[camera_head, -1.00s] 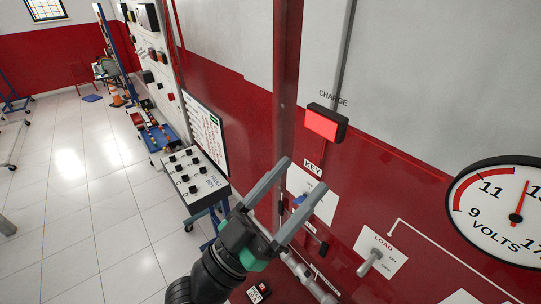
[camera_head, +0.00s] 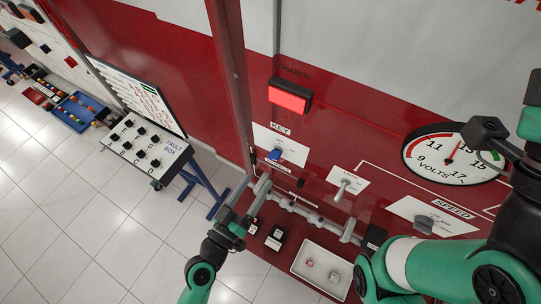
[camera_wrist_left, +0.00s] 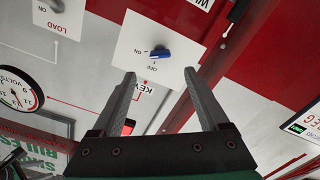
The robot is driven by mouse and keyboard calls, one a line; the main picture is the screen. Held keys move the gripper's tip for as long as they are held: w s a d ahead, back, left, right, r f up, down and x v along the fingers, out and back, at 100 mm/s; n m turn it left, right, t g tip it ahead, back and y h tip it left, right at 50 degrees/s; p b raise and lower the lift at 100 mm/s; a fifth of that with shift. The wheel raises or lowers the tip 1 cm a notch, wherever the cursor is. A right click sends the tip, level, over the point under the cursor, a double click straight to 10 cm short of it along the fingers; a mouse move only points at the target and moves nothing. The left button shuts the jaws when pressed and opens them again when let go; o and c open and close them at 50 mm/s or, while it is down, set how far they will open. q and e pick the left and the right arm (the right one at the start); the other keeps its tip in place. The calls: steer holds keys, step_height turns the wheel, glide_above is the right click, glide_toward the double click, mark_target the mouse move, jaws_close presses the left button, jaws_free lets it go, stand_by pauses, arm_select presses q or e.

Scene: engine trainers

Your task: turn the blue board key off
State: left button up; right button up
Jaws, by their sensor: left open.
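The blue key (camera_head: 275,154) sits on a white plate (camera_head: 290,138) labelled KEY on the red board, below the lit red CHARGE lamp (camera_head: 290,95). In the left wrist view, the blue key (camera_wrist_left: 161,53) shows upside down on its plate, with ON and OFF marks. Its blue end points towards the ON side. My left gripper (camera_head: 254,182) is open and empty, below and left of the key in the head view. In the left wrist view, its fingertips (camera_wrist_left: 159,74) stand either side of the line to the key, apart from it.
A LOAD switch (camera_head: 343,187), a voltmeter (camera_head: 455,155) and a SPEED knob (camera_head: 426,222) are to the key's right. A white tray (camera_head: 298,262) lies below. The fault box (camera_head: 143,150) stands left. My right arm fills the lower right.

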mark_target(271, 159)
arm_select(q)
steer(key=x, duration=0.9)
jaws_close()
steer(key=shift+a+n, duration=0.1)
steer(key=shift+n, duration=0.2)
steer(key=n+b, duration=0.1)
steer(key=n, duration=0.4)
steer(key=shift+w, duration=0.1)
steer(key=n, duration=0.6)
steer(key=shift+f, duration=0.1)
steer(key=shift+n, duration=0.3)
